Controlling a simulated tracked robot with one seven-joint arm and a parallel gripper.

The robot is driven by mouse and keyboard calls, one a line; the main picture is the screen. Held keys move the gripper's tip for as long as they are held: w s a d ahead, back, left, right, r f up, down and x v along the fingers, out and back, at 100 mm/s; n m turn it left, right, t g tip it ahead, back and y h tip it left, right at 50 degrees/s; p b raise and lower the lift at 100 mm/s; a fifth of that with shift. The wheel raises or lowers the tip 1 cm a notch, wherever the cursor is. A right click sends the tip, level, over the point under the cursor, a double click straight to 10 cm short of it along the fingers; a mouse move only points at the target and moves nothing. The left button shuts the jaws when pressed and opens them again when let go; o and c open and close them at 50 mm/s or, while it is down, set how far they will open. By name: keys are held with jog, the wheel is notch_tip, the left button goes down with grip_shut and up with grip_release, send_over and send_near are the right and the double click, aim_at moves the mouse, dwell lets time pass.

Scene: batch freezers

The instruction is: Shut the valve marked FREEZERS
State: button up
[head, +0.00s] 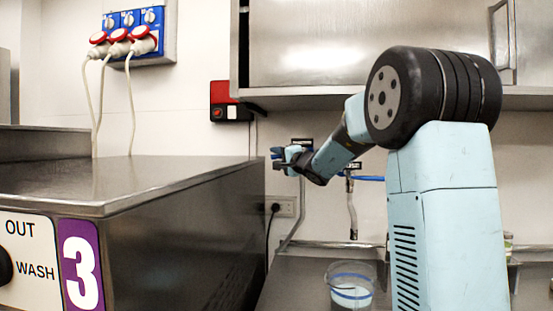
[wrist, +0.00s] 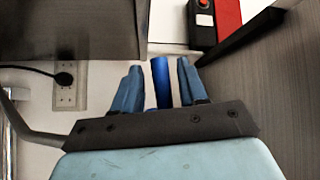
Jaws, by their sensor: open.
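My gripper (head: 276,155) is at the back wall, to the left of my arm's elbow in the head view. In the wrist view its two blue fingers (wrist: 159,67) are apart, with a blue valve handle (wrist: 162,88) between them. Gaps show on both sides of the handle, so the fingers do not appear to touch it. A small dark label (head: 302,143) is just above the gripper; its text is too small to read. A second valve with a blue lever (head: 370,178) pointing right is farther right, under its own label (head: 352,166), also unreadable.
A steel machine (head: 180,210) marked 3 fills the left. A clear bucket (head: 351,287) stands on the steel counter below. A wall socket (head: 281,206) with a black plug and a red-black box (head: 230,101) are near the gripper. A steel cabinet (head: 340,45) hangs above.

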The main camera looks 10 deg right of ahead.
jog(key=shift+c, duration=0.4)
grip_shut()
jog(key=shift+r+m+t, duration=0.5)
jog(key=shift+r+m, duration=0.05)
jog(key=shift+m, duration=0.15)
jog(key=shift+o, duration=0.4)
grip_release()
jog(key=v, duration=1.4)
jog(key=shift+f, duration=0.15)
